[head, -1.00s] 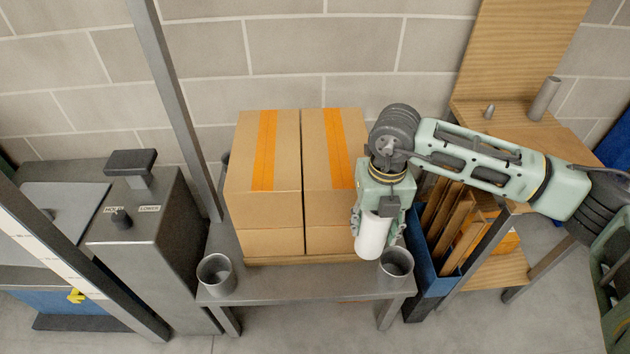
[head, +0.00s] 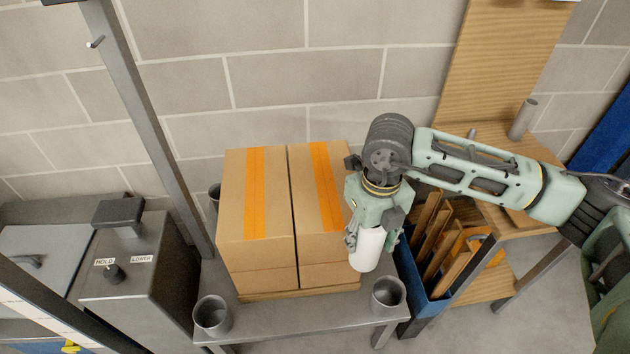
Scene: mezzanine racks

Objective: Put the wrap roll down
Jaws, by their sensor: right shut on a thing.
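The white wrap roll (head: 367,250) hangs upright below my right gripper (head: 372,232), which is shut on it. It is in front of the right-hand carton's lower right corner, just behind a grey metal cup (head: 388,295) on the table's front right corner. Whether the roll's lower end touches the table or the cup cannot be told from here. My left gripper is not in view.
Taped cartons (head: 258,205) stand on a grey metal table (head: 290,310). Another cup (head: 212,314) is at its front left corner. A blue bin (head: 408,285) with wooden boards is to the right. A grey control box (head: 145,265) and a post (head: 150,130) are left.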

